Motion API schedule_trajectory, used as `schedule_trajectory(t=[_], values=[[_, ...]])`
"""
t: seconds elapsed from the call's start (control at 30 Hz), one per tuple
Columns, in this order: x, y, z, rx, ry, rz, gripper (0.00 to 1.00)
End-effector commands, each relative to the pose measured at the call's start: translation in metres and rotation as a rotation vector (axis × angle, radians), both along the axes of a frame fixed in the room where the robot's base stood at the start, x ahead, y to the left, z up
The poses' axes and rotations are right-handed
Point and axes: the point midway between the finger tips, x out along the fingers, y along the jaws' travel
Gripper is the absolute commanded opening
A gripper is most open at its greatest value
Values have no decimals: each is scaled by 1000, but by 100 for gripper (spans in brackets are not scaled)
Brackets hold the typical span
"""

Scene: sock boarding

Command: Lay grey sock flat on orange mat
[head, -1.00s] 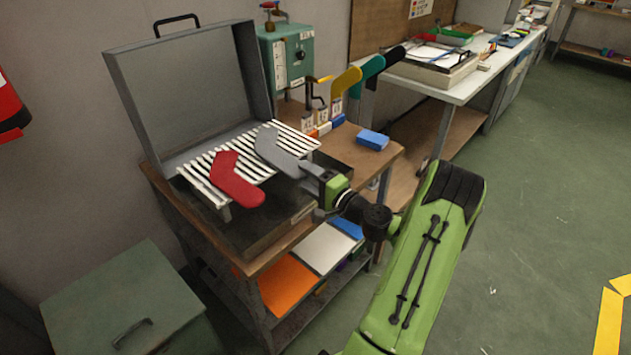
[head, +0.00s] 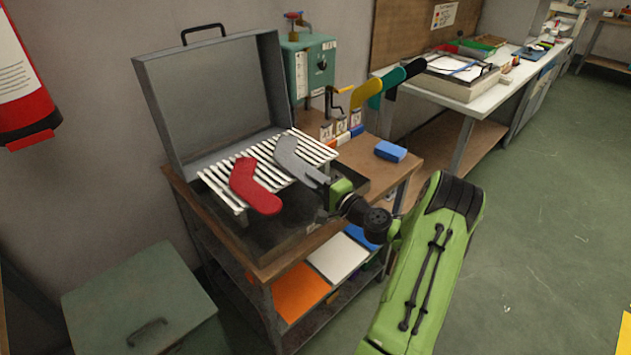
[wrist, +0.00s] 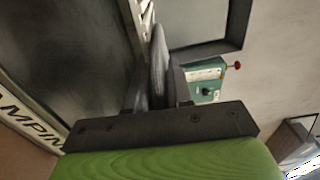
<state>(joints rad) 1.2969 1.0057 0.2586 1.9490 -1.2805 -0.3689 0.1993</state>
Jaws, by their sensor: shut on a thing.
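The grey sock (head: 296,158) lies across the white slatted rack, with its near end at my gripper (head: 327,186). My gripper is shut on that end. In the wrist view the grey sock (wrist: 158,68) shows edge-on between the fingers of my gripper (wrist: 158,88). The orange mat (head: 301,292) is on the lower shelf of the wooden-topped cart, at its left end, and looks bare.
A red sock (head: 254,188) lies on the white slatted rack (head: 222,187), left of the grey one. The open case lid (head: 220,95) stands behind. A white mat (head: 338,257) lies beside the orange one. A blue block (head: 390,151) sits on the cart top (head: 408,168). A green box (head: 140,305) stands at lower left.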

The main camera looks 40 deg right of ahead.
Motion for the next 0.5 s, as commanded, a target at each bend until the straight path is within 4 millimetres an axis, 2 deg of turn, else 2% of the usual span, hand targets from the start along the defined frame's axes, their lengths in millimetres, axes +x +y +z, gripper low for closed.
schedule_trajectory(t=[0.33, 0.37, 0.5], values=[[0, 0, 0, 0, 0, 0, 3], [0, 0, 0, 0, 0, 0, 0], [0, 0, 10, -1, 0, 0, 0]])
